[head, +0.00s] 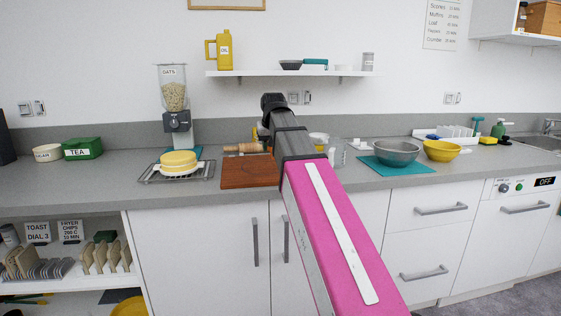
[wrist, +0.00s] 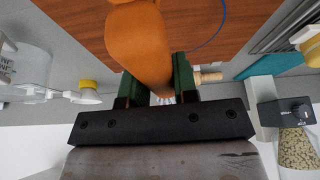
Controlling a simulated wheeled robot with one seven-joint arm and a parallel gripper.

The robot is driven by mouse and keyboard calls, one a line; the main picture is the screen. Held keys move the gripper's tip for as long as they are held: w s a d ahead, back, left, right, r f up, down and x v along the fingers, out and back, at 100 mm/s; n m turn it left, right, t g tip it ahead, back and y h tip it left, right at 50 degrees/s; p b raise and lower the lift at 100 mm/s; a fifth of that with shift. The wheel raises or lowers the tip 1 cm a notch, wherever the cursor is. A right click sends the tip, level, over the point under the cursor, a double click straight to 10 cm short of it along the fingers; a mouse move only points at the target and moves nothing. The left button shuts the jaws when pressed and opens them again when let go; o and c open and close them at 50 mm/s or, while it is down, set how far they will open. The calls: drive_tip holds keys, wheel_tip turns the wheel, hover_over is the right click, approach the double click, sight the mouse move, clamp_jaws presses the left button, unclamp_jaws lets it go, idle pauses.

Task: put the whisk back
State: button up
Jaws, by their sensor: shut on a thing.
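My gripper (wrist: 157,84) is shut on a thick orange handle (wrist: 138,38), held between its two green fingers in the wrist view. Pale thin wires show just between the fingers at the handle's lower end, so this looks like the whisk; most of its wire end is hidden. A thin blue loop (wrist: 222,22) shows beside the handle, and I cannot tell whether it belongs to it. The handle is in front of the brown wooden board (wrist: 82,28). In the head view my arm hides the fingers and the handle.
The board (head: 245,172) lies on the grey counter with a rolling pin (head: 244,149) at its back. The oats dispenser (head: 175,122) and a rack with a yellow dish (head: 179,163) stand left. Grey (head: 397,151) and yellow bowls (head: 441,150) stand right. A wall shelf (head: 292,73) hangs above.

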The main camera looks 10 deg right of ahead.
drive_tip(key=w+d+f, duration=0.2)
drive_tip(key=d, duration=0.1)
drive_tip(key=w+d+f, duration=0.1)
drive_tip(key=d, duration=0.1)
drive_tip(key=shift+f, duration=2.15)
drive_tip(key=shift+f, duration=0.25)
drive_tip(key=o, duration=0.9)
drive_tip(key=shift+o, duration=0.2)
drive_tip(key=shift+r, duration=0.1)
